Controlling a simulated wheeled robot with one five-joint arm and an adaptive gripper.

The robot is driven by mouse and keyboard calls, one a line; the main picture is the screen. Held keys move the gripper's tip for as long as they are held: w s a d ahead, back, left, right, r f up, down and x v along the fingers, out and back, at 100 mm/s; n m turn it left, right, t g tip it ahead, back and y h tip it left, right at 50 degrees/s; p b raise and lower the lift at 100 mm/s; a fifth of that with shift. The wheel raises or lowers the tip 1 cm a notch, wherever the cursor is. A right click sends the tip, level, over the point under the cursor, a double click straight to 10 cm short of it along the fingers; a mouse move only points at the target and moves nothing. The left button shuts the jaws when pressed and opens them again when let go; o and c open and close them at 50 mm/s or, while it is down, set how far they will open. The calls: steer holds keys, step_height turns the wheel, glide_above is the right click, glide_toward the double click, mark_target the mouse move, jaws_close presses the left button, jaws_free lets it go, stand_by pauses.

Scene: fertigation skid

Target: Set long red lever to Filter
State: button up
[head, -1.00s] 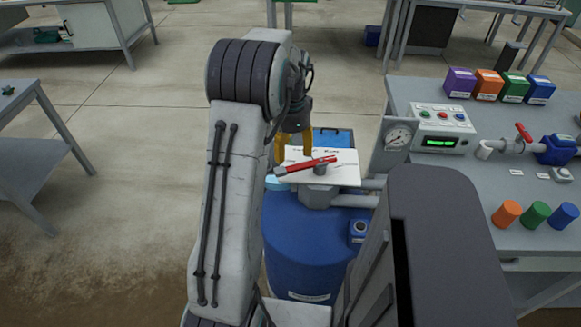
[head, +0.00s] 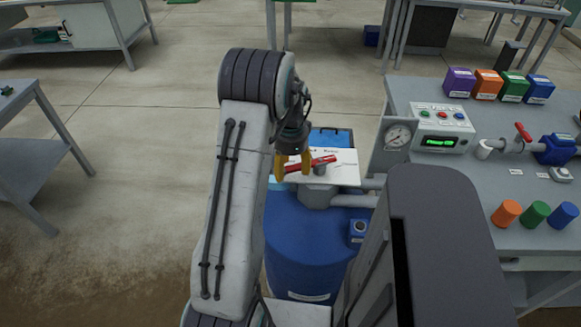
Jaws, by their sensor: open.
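The long red lever (head: 325,161) sits on a grey hub over a white label plate (head: 345,171) on top of the blue tank (head: 310,240). It lies across the plate, its left end lower in the picture than its right. The plate's lettering is too small to read, so I cannot tell which mark the lever points at. My gripper (head: 293,176) has yellow fingers, open and pointing down, at the lever's left end. The fingers partly hide that end. I cannot tell whether they touch it or straddle it.
A grey bench (head: 470,190) on the right carries a pressure gauge (head: 397,135), a control box (head: 442,130), a small red valve handle (head: 523,131) and several coloured blocks and cylinders. A blue box (head: 330,138) stands behind the plate. The floor to the left is open.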

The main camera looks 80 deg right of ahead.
jaws_close()
stand_by(0.6)
steer(key=shift+a, duration=0.1)
